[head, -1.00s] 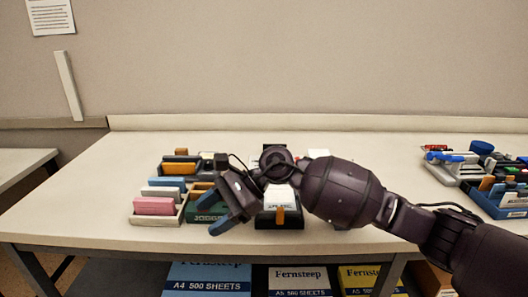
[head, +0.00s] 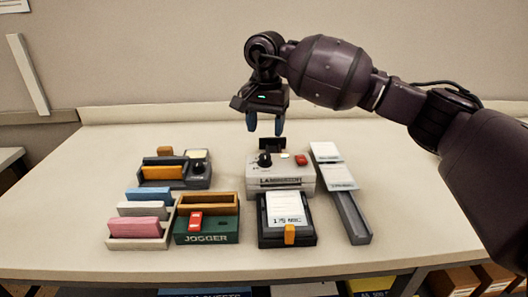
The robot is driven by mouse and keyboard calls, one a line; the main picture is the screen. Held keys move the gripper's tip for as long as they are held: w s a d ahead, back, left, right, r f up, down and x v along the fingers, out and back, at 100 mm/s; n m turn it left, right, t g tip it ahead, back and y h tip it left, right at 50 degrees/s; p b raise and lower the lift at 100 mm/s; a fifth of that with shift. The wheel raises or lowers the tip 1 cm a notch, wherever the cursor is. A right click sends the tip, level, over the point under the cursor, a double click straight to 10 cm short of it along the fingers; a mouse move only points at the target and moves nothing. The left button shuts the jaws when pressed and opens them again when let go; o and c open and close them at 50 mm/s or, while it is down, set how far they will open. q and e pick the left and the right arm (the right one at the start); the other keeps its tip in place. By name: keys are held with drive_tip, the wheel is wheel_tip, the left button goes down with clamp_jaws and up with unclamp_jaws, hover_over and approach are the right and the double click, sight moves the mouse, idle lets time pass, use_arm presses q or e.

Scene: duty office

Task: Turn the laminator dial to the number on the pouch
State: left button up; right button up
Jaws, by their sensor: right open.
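The laminator (head: 281,181) is a light grey box with its name on the front, standing mid-table. Its black dial (head: 264,160) is a knob on the top left, with a red button (head: 301,160) on the right. In front of it, a white pouch (head: 286,207) lies on a black tray with an orange tab; its print looks like "175 MIC", too small to be sure. My right gripper (head: 265,126) is open and empty, pointing down above the laminator's back part, apart from the dial. My left gripper is not in view.
Left of the laminator stand a green jogger (head: 207,237), a rack (head: 139,243) with pink, white and blue blocks, and a dark device (head: 174,172). A long grey tray (head: 354,222) with white cards is at the right. The table's left side is clear.

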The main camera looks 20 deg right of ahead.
sight(265, 156)
wheel_tip(265, 156, down, 7)
drive_tip(key=shift+r, duration=0.1)
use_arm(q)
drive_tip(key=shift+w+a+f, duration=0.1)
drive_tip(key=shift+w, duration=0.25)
use_arm(e)
drive_tip(key=shift+f, duration=0.55)
drive_tip(key=shift+c, duration=0.3)
drive_tip(key=c, duration=0.9)
drive_tip(key=shift+o, duration=0.2)
